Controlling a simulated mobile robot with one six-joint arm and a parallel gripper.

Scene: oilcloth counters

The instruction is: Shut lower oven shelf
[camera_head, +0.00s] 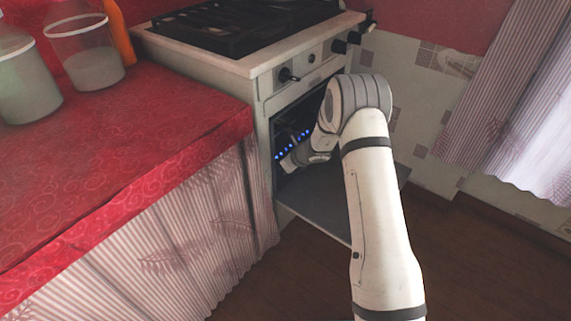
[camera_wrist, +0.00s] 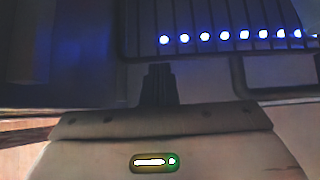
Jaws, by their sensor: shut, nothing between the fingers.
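The white oven (camera_head: 262,130) stands behind the end of the counter, its front open. A flat grey panel (camera_head: 318,212) sticks out level from its lower front; I cannot tell whether it is the lowered door or a pulled-out shelf. My arm reaches into the opening and hides much of the inside. In the wrist view, my gripper (camera_wrist: 157,82) is shut and empty, its dark fingers pointing at a dark slatted rack (camera_wrist: 215,22) with a row of blue lights. I cannot tell whether the fingertips touch the rack.
A red-covered counter (camera_head: 130,165) with a striped curtain (camera_head: 190,240) below is close on the left. Two clear containers (camera_head: 88,55) stand on it. A hob (camera_head: 245,25) tops the oven. Another curtain (camera_head: 520,110) hangs at right. Brown floor (camera_head: 480,270) is clear there.

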